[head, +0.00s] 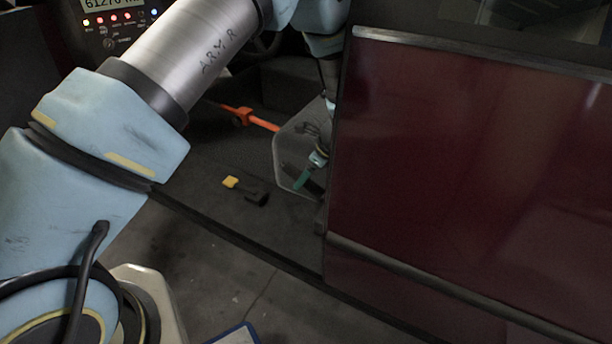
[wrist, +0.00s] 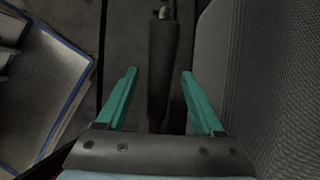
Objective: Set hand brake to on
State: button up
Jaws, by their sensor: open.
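A dark bar-shaped handle (wrist: 163,65), which looks like the hand brake lever, runs up the middle of the wrist view and ends in a small metallic piece at the top. My gripper (wrist: 158,75) is open, its two green fingers standing apart on either side of the lower part of the handle. I see a gap on each side and no clear contact. The handle's lower end is hidden behind the gripper body. In the head view my gripper (head: 303,178) shows small, with green fingers, inside a pale panel-like outline. I cannot make out the lever there.
A grey fabric seat (wrist: 265,75) is close on the right in the wrist view. A blue-edged board (wrist: 45,95) lies at left. In the head view, a dark red door panel (head: 460,160) fills the right, an orange bar (head: 250,118) lies behind, and a yellow-and-black item (head: 246,191) is on the floor.

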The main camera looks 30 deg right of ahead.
notch_tip(320, 180, up, 10)
dwell(0.4)
jog(key=shift+f, duration=0.1)
jog(key=w+a+r+n+g+p, duration=0.1)
jog(key=w+a+r+n+p, duration=0.1)
jog(key=a+r+n, duration=0.45)
jog(key=w+a+r+n+g+p, duration=0.1)
jog(key=w+a+r+n+p, duration=0.2)
jog(key=a, duration=0.7)
jog(key=w+a+r+n+g+p, duration=0.1)
jog(key=a+r+n+g+p, duration=0.1)
jog(key=a+r+n, duration=0.5)
jog(key=s+a+r+n+h+p, duration=0.1)
jog(key=s+a+r+n+p, duration=0.1)
jog(key=a+n, duration=0.4)
jog(key=s+a+r+n+h+p, duration=0.1)
jog(key=s+a+r+n, duration=0.4)
jog(key=a, duration=0.6)
jog(key=shift+s+a+r+n+t+h+p, duration=0.15)
jog(key=shift+a+n+t+h+p, duration=0.3)
jog(key=shift+n, duration=0.4)
